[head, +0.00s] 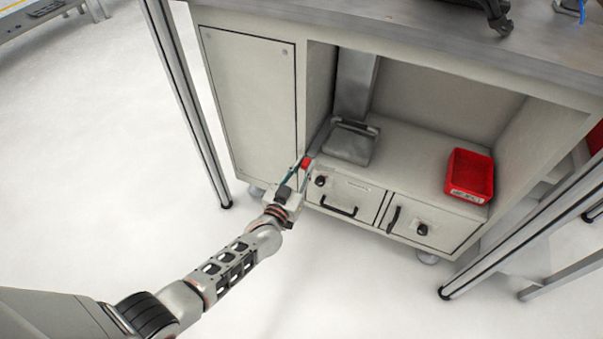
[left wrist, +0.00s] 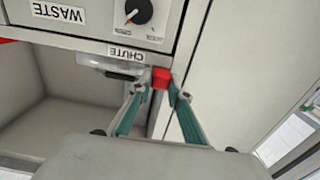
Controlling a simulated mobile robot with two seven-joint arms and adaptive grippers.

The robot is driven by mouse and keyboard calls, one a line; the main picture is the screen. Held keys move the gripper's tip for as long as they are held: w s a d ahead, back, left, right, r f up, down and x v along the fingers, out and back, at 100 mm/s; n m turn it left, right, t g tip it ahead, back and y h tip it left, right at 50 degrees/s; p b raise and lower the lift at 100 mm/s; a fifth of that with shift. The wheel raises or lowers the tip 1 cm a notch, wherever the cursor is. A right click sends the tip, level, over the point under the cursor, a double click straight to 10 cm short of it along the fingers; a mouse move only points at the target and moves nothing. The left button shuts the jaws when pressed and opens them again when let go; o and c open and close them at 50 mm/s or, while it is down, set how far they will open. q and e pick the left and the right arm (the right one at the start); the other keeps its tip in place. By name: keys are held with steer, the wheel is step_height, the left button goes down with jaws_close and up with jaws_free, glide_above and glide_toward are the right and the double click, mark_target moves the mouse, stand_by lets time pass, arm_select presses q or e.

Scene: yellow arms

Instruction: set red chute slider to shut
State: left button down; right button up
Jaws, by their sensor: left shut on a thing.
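The red chute slider (head: 306,162) is a small red block at the front edge of the cabinet, near the left side of the open shelf. In the left wrist view the slider (left wrist: 161,78) sits between my two teal fingers, just beside the CHUTE label (left wrist: 127,53). My left gripper (head: 299,172) is shut on the slider, and it also shows in the left wrist view (left wrist: 160,92). The fingers hide part of the slider's sides. My right gripper is not in view.
Below the shelf are drawers with black handles (head: 339,211) and knobs. A grey box with a handle (head: 351,143) and a red bin (head: 469,176) stand on the shelf. A metal post (head: 189,110) rises to the left. The floor in front is clear.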

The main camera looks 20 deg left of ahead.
arm_select(q)
steer(key=shift+w+r, duration=0.15)
steer(key=c, duration=1.9)
jaws_free()
